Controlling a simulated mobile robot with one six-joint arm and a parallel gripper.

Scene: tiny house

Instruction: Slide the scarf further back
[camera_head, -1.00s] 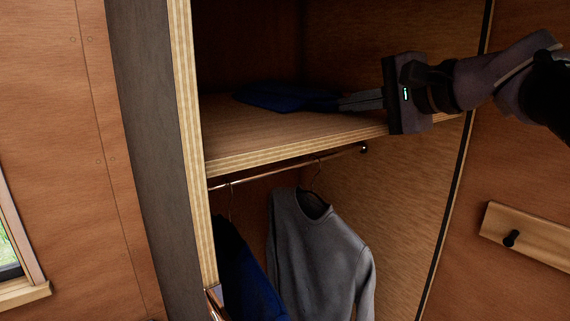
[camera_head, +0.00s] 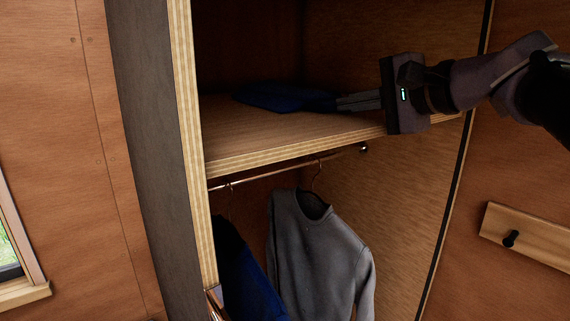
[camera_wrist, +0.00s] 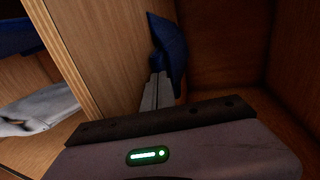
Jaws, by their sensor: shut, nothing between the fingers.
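The scarf is a dark blue folded cloth (camera_head: 275,97) lying on the wooden shelf (camera_head: 250,130) of the wardrobe, toward the back. In the wrist view the scarf (camera_wrist: 170,45) lies just beyond my fingertips. My gripper (camera_head: 340,103) reaches in from the right, low over the shelf. Its fingers are together, with nothing between them, and the tips are at the scarf's right end. In the wrist view my gripper (camera_wrist: 158,80) appears to touch the scarf's near edge; the exact contact is hard to make out.
Below the shelf, a grey sweater (camera_head: 320,245) and a dark blue garment (camera_head: 245,275) hang from a rail (camera_head: 270,174). The wardrobe's left side panel (camera_head: 183,130) and the shelf's front edge bound the opening. The shelf's front left is bare. A peg board (camera_head: 525,237) is at right.

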